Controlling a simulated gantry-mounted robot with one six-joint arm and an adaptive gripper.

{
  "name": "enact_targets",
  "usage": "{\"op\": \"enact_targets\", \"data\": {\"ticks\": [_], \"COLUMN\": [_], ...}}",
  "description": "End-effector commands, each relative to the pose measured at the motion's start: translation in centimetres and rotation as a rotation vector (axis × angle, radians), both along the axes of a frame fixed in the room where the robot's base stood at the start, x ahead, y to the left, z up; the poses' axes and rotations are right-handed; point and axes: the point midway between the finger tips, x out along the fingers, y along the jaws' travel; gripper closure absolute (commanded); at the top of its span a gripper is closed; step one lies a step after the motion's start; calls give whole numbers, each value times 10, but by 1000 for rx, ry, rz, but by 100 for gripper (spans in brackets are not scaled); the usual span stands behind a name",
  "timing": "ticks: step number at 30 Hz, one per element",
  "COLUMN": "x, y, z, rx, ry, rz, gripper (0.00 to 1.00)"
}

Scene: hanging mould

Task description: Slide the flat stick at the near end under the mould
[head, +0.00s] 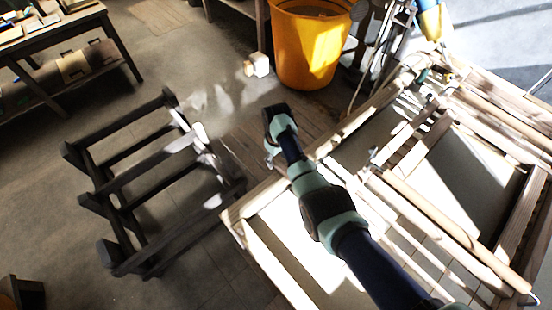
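A large pale wooden frame (238,212) with beams, slats and light panels fills the right side of the head view. Several long rods and flat strips, such as a pale rod (430,218), lie across it; I cannot tell which is the flat stick or which part is the mould. My arm reaches from the lower right over the frame's left part. My gripper (269,157) is small and mostly hidden near the wrist, around the frame's left edge. Its fingers are too small to tell open from shut, and I see nothing clearly held.
A dark wooden rack (150,178) stands on the floor at left. An orange bucket (304,50) stands at the top middle, with a small pale block (258,65) beside it. A table (50,35) is at the upper left. Floor between rack and bucket is mostly clear.

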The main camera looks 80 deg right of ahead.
Motion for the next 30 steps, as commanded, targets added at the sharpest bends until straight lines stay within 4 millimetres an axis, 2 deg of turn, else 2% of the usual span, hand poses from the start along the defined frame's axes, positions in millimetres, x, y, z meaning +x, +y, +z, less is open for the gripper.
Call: {"op": "enact_targets", "data": {"ticks": [8,11,21,25,30], "x": [1,1,1,0,0], "y": [0,0,0,0,1], "z": [5,21,101,116,120], "rx": [1,-2,-1,-1,1], "ry": [0,-2,-2,-1,0], "rz": [0,0,0,0,0], "gripper": [44,44,44,44,44]}}
